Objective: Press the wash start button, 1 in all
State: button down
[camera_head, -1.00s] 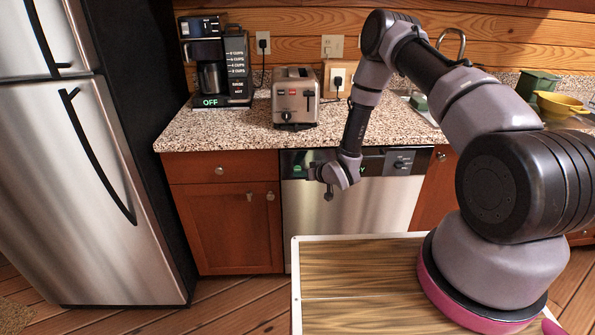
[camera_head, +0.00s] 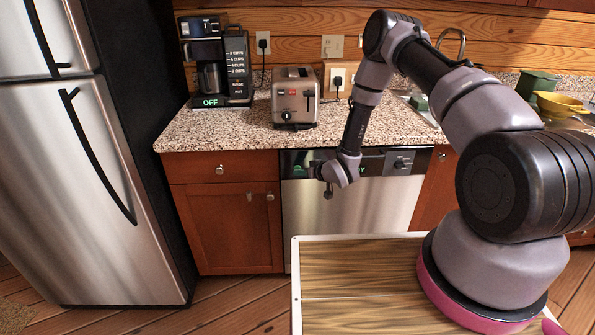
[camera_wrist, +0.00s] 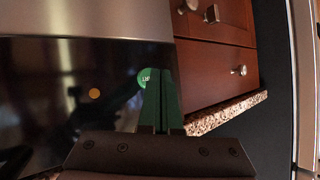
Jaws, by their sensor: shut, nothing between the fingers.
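A dishwasher (camera_head: 370,210) with a steel door and a black control panel stands under the counter. In the wrist view a round green button (camera_wrist: 146,75) with small white lettering sits on the dark panel (camera_wrist: 50,80). My gripper (camera_wrist: 161,74) is shut and empty. Its narrow fingertips overlap the right side of the button and hide part of it; I cannot tell whether they touch it. In the head view my wrist is in front of the left part of the panel, where a small green glow shows, and the fingertips are not clear.
An orange round light (camera_wrist: 95,93) shows on the panel left of the button. A toaster (camera_head: 295,97) and a coffee maker (camera_head: 215,65) stand on the speckled counter (camera_head: 225,130) above. A wooden cabinet (camera_head: 228,215) adjoins the dishwasher on the left, then a steel fridge (camera_head: 75,180).

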jog(key=shift+w, duration=0.45)
dwell(0.6)
jog(key=shift+s, duration=0.85)
jog(key=shift+s+d, duration=0.1)
jog(key=shift+s, duration=2.4)
jog(key=shift+r, duration=0.1)
